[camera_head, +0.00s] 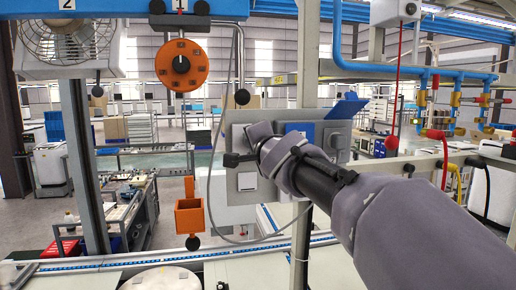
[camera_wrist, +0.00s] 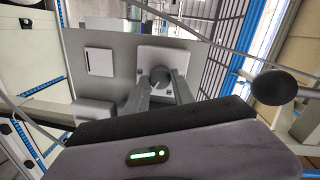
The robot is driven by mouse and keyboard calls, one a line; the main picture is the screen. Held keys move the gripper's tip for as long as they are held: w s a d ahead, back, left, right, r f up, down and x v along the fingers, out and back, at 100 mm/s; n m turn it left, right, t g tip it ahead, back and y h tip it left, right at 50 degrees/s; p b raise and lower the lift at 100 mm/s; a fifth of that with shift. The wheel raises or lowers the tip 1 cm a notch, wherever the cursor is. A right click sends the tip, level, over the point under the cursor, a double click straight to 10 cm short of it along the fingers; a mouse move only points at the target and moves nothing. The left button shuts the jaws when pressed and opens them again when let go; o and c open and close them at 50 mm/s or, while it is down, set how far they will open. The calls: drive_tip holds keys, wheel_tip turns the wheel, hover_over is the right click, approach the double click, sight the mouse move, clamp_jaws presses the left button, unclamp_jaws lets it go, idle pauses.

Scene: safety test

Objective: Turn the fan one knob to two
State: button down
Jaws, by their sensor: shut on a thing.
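In the wrist view a round grey knob (camera_wrist: 160,76) sits on a light square plate (camera_wrist: 158,54) on a grey panel. The two fingers of my gripper (camera_wrist: 161,88) close on the knob from either side. The mark on the knob and its setting cannot be read. In the head view my gripper (camera_head: 250,154) is at the left part of the grey panel, and my arm hides the knob. A fan (camera_head: 70,42) hangs at the top left below a sign "2". An orange dial (camera_head: 181,65) hangs below a sign "1", apart from my gripper.
A white switch (camera_head: 247,181) is below my gripper on the panel. A blue plate (camera_head: 296,128) and a grey box (camera_head: 336,137) are to the right. A black ball (camera_wrist: 273,88) on a rod is close to my gripper. An orange box (camera_head: 189,216) hangs lower left.

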drive_tip(key=shift+r+m, duration=0.1)
drive_tip(key=shift+m, duration=0.3)
drive_tip(key=c, duration=1.1)
unclamp_jaws()
